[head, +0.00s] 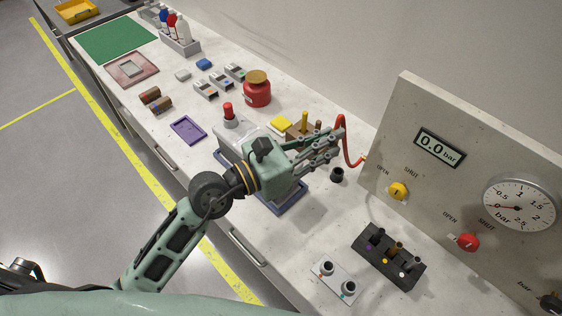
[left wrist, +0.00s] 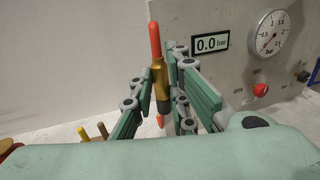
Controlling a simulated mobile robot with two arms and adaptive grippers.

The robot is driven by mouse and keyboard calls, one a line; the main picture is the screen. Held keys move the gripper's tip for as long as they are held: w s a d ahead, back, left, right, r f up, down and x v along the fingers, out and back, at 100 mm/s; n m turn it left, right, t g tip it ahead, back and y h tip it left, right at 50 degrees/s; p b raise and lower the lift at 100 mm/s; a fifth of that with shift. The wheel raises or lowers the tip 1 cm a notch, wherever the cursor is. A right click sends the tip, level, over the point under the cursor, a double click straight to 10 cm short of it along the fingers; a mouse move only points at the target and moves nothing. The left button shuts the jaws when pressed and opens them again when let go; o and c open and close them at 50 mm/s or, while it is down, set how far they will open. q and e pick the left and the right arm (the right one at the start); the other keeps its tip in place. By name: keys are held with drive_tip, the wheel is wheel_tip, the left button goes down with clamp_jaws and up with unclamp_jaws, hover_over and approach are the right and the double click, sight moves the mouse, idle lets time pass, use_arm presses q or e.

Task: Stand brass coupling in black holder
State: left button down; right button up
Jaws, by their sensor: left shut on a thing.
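My left gripper (head: 335,146) reaches in over the bench. Its fingers are closed around the brass coupling (left wrist: 159,75), which shows upright between them in the left wrist view. A red hose (head: 345,135) rises from the coupling, loops over and runs down to the panel in the head view. The coupling's lower part looks dark, with a bit of red below it. In the head view the fingers mostly hide the coupling. My right gripper is out of view.
A grey panel (head: 402,130) with valves and gauge stands to the right. A wooden block with pegs (head: 299,131) is behind my gripper. A black block with levers (head: 386,257) and a white plate with two cups (head: 336,284) lie nearer. Bench between holder and lever block is clear.

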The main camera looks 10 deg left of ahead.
use_arm(q)
drive_tip(key=w+a+f+b, duration=0.1)
drive_tip(key=a+f, duration=0.1)
drive_tip(key=a, duration=0.1)
drive_tip(key=w+a+f+b, duration=0.1)
drive_tip(key=a+f+b, duration=0.1)
drive_tip(key=a, duration=0.2)
drive_tip(key=w+a+f+b, duration=0.1)
drive_tip(key=a+f, duration=0.2)
drive_tip(key=a, duration=0.1)
drive_tip(key=shift+a+f, duration=0.1)
wheel_tip(320, 180, down, 3)
drive_tip(key=shift+f, duration=0.15)
drive_tip(key=c, duration=1.7)
unclamp_jaws()
drive_tip(key=shift+s, duration=0.1)
